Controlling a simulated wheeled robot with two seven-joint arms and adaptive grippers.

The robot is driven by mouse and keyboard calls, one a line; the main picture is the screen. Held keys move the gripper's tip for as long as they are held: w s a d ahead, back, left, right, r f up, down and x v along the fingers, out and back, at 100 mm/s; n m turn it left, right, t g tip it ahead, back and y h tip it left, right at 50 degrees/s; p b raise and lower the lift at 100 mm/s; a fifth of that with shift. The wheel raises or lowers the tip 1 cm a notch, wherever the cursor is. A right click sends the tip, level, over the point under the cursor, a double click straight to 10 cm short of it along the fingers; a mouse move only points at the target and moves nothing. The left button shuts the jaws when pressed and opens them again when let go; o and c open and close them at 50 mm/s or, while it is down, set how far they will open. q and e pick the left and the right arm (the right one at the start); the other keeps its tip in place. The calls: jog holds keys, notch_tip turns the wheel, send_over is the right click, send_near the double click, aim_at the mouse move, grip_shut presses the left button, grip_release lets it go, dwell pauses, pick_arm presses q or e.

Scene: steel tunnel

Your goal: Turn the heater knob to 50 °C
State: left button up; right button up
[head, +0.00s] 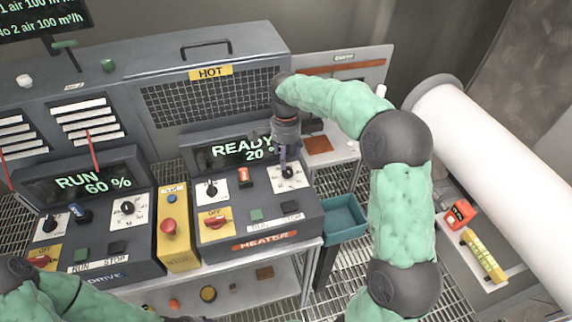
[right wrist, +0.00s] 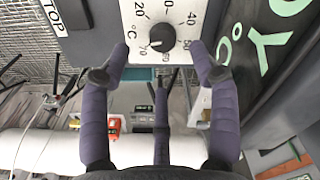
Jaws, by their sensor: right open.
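The heater knob (right wrist: 161,38) is a dark round knob on a white dial plate marked in °C, with a pale mark on its lower left side in the right wrist view. In the head view its dial plate (head: 288,180) is at the right of the heater panel, partly hidden by my right gripper (head: 284,157). In the right wrist view that gripper (right wrist: 158,75) is open, its purple fingers spread either side of the knob; contact is not visible. The heater display (head: 243,149) reads READY and 20. My left gripper is out of view.
The heater panel also has a black knob (head: 211,189), a red switch (head: 215,223) and buttons. A yellow box with a red stop button (head: 168,228) and the drive panel (head: 95,205) stand left. A teal bin (head: 345,217) and a white roll (head: 495,165) are right.

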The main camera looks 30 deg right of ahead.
aim_at(287, 169)
jog(key=shift+a+r, duration=0.1)
jog(key=shift+r, duration=2.15)
jog(key=f+n+p, duration=0.3)
jog(key=f, duration=0.1)
jog(key=f+n+p, duration=0.3)
jog(key=f+n, duration=0.1)
jog(key=d+f+n+p, duration=0.1)
jog(key=f+n+p, duration=0.2)
jog(key=shift+w+f+n+p, duration=0.3)
jog(key=shift+f+n, duration=0.1)
jog(key=c, duration=1.1)
